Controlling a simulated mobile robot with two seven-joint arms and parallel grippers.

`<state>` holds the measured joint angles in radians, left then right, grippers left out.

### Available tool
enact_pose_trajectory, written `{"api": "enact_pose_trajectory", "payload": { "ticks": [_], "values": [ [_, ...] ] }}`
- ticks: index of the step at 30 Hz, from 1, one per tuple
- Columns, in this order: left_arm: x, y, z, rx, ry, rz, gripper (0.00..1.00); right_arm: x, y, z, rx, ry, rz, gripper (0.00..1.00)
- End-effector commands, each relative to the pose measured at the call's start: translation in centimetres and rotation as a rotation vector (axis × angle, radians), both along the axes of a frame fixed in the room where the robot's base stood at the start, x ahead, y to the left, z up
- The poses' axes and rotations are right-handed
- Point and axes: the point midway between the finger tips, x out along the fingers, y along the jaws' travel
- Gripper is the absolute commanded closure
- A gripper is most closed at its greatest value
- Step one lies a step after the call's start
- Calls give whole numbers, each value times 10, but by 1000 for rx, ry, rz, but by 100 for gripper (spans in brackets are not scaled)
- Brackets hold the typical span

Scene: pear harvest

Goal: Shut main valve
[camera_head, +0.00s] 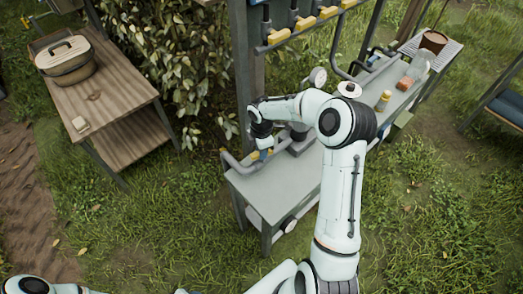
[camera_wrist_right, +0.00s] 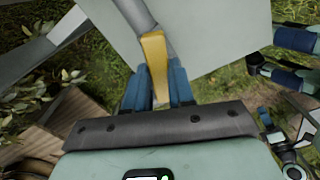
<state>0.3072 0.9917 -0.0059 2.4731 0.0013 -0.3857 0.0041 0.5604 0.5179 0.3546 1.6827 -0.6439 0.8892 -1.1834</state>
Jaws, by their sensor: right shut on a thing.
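The main valve is on a grey pipe (camera_head: 236,166) at the near left end of the grey workbench (camera_head: 262,190). Its yellow lever handle (camera_wrist_right: 154,58) shows in the right wrist view, running down between the blue fingers of my right gripper (camera_wrist_right: 160,88). The grey pipe (camera_wrist_right: 135,14) shows behind the lever. In the head view my right gripper (camera_head: 262,153) points down at the valve, and its fingers and my wrist hide most of it. The gripper is shut on the lever.
Several more yellow-handled valves (camera_head: 304,23) sit on pipes on the upright rack behind. A gauge (camera_head: 317,77), a small yellow-capped bottle (camera_head: 383,101) and a brown pot (camera_head: 433,41) stand along the bench. A wooden table (camera_head: 120,75) with a lidded basket (camera_head: 67,62) is at left.

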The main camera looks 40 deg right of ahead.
Motion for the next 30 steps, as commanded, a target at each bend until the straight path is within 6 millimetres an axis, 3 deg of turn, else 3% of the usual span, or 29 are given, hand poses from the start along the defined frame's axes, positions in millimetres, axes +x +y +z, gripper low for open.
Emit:
{"api": "enact_pose_trajectory", "payload": {
  "ticks": [30],
  "values": [
    [-30, 0, -31, 0, 35, 0, 57, 1, 0, 0, 0, -3, -949, 100]
  ]
}}
